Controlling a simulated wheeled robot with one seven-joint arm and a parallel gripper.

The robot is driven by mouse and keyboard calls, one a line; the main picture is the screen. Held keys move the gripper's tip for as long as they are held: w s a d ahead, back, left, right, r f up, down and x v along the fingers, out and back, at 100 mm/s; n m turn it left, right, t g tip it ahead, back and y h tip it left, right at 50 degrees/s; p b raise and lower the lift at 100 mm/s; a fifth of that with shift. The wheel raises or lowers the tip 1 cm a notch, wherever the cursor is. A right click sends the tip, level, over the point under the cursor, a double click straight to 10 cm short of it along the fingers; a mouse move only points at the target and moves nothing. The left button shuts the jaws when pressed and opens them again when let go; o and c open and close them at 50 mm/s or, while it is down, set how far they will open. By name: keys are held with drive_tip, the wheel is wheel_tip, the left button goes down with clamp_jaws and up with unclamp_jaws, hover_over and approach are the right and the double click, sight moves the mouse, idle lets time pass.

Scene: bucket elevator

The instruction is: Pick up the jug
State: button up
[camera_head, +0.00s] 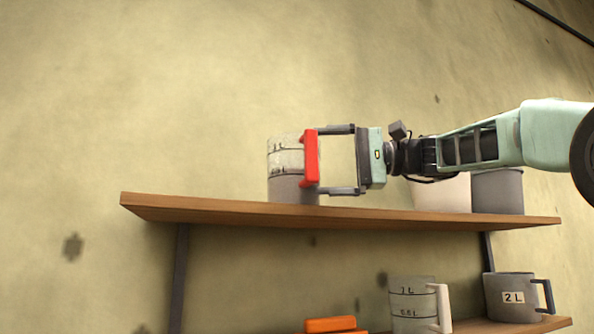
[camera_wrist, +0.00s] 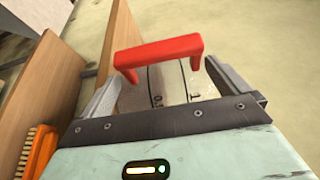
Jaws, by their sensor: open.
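A clear jug (camera_head: 286,160) with dark measuring lines, a grey lower part and a red handle (camera_head: 311,158) stands upright on the upper wooden shelf. My gripper (camera_head: 325,160) is level with it on its right, with fingers spread above and below the handle. In the wrist view the red handle (camera_wrist: 158,52) lies between the two open fingers of my gripper (camera_wrist: 160,82), and the jug's marked wall (camera_wrist: 170,84) shows behind it. The handle is not clamped. Whether a finger touches the jug cannot be told.
A pale container (camera_head: 442,194) and a grey one (camera_head: 497,191) stand to the right on the upper shelf (camera_head: 340,215). Below are another jug (camera_head: 412,300) with a white handle, a 2 L jug (camera_head: 512,297) and an orange brush (camera_wrist: 38,150). The wall is close behind.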

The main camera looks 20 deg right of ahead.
sight(301, 160)
drive_tip(key=p+x, duration=0.1)
drive_tip(key=x, duration=0.1)
drive_tip(key=p+x, duration=0.2)
drive_tip(key=shift+w+a+r+p, duration=0.2)
drive_tip(key=shift+w+a+p, duration=0.05)
drive_tip(key=shift+a+p, duration=0.05)
drive_tip(key=shift+w+a+f, duration=0.15)
drive_tip(key=shift+a, duration=0.15)
drive_tip(key=shift+c, duration=0.3)
drive_tip(key=c, duration=0.6)
